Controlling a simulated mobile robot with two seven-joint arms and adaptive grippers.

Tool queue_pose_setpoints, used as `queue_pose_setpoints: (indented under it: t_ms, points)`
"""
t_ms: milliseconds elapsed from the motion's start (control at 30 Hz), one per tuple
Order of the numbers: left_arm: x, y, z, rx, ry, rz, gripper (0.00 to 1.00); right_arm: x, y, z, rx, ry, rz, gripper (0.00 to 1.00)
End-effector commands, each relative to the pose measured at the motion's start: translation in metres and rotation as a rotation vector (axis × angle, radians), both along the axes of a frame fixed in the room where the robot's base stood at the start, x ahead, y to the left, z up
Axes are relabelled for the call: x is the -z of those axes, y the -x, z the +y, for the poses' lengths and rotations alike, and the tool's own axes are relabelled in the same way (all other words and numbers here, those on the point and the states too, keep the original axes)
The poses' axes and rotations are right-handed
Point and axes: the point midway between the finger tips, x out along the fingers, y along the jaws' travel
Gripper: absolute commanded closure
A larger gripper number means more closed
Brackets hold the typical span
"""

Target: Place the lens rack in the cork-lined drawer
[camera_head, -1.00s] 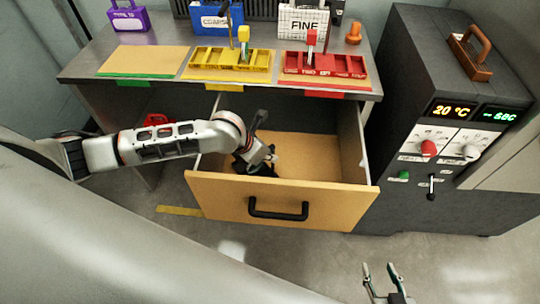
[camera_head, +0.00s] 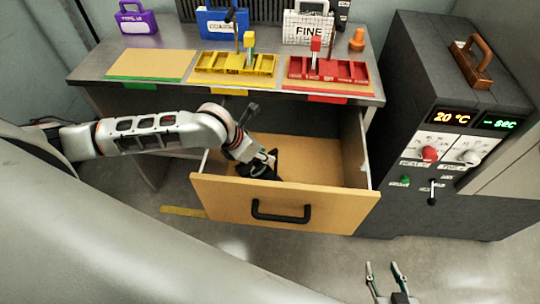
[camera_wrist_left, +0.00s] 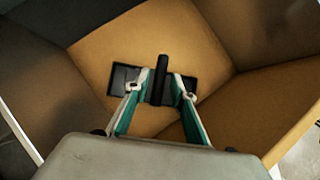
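The lens rack, black with an upright handle, is inside the open drawer (camera_head: 285,207) and appears to rest on its tan cork floor. It shows in the left wrist view (camera_wrist_left: 122,76) and, partly hidden by my arm, in the head view (camera_head: 258,171). My left gripper (camera_head: 270,157) reaches down into the drawer. In the left wrist view its fingers (camera_wrist_left: 164,80) stand apart on either side of the black handle, with gaps visible. My right gripper (camera_head: 382,265) is open and empty above the floor at the lower right.
The worktop above the drawer holds a yellow rack (camera_head: 232,64), a red rack (camera_head: 330,71) and a bare tan mat (camera_head: 150,64). Purple, blue and white cases stand behind. A dark cabinet (camera_head: 425,75) with displays stands right. The drawer's right side is clear.

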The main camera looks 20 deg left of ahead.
Motion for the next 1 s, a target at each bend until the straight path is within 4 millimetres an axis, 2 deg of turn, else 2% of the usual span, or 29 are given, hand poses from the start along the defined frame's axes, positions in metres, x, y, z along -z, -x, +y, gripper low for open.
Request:
queue_pose_setpoints:
  t_ms: [33, 100, 300, 1000]
  points:
    - [-0.011, 0.004, 0.003, 0.001, -0.001, -0.003, 0.76, -0.005, -0.001, 0.0, 0.0, 0.0, -0.003, 0.6]
    - [-0.021, 0.01, 0.006, 0.001, -0.001, -0.002, 0.76, -0.007, -0.001, 0.0, 0.0, -0.001, -0.004, 0.6]
    - [-0.037, 0.02, 0.012, 0.0, -0.001, -0.002, 0.76, -0.011, -0.002, 0.0, 0.0, 0.0, -0.005, 0.6]
    - [-0.04, 0.023, 0.012, -0.001, 0.0, 0.0, 0.76, -0.007, 0.0, 0.0, 0.0, 0.001, 0.001, 0.6]
